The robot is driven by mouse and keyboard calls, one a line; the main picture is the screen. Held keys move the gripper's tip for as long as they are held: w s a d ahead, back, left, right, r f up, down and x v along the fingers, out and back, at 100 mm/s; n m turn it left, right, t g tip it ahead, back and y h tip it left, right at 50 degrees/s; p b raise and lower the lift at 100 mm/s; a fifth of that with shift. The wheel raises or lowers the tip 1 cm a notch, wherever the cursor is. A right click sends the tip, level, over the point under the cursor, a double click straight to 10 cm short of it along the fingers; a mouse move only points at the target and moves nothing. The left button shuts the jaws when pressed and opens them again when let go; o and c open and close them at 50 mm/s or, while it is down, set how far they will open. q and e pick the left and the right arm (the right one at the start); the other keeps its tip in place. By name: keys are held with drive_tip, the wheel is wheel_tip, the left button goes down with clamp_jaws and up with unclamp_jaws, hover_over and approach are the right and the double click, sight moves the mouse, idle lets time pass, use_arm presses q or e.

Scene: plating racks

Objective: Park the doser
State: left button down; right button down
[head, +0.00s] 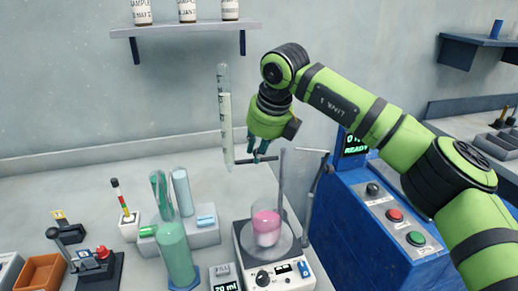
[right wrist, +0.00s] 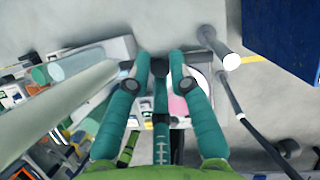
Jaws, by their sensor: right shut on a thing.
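The doser (head: 226,125), which I take to be the tall clear tube with pale liquid and a dark side handle, hangs upright above the bench. My right gripper (head: 262,157) is shut on the dark side handle, to the right of the tube. In the right wrist view, the fingertips (right wrist: 161,68) close around the dark handle, and the tube (right wrist: 62,100) runs along the left. The tube's lower end is above the bench, left of the beaker. My left gripper is not in view.
A beaker of pink liquid (head: 266,226) stands on a white stirrer (head: 262,270), beside an upright grey rod (head: 282,180) and a black jointed stand (head: 318,190). A grey block with tubes (head: 204,238) and a green cylinder (head: 176,255) stand left. A blue control cabinet (head: 365,235) is right.

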drive_tip(key=shift+w+r, duration=0.2)
drive_tip(key=shift+r, duration=0.2)
drive_tip(key=c, duration=1.2)
unclamp_jaws()
drive_tip(key=shift+w+f, duration=0.15)
drive_tip(key=shift+f, duration=0.15)
drive_tip(key=v, duration=1.2)
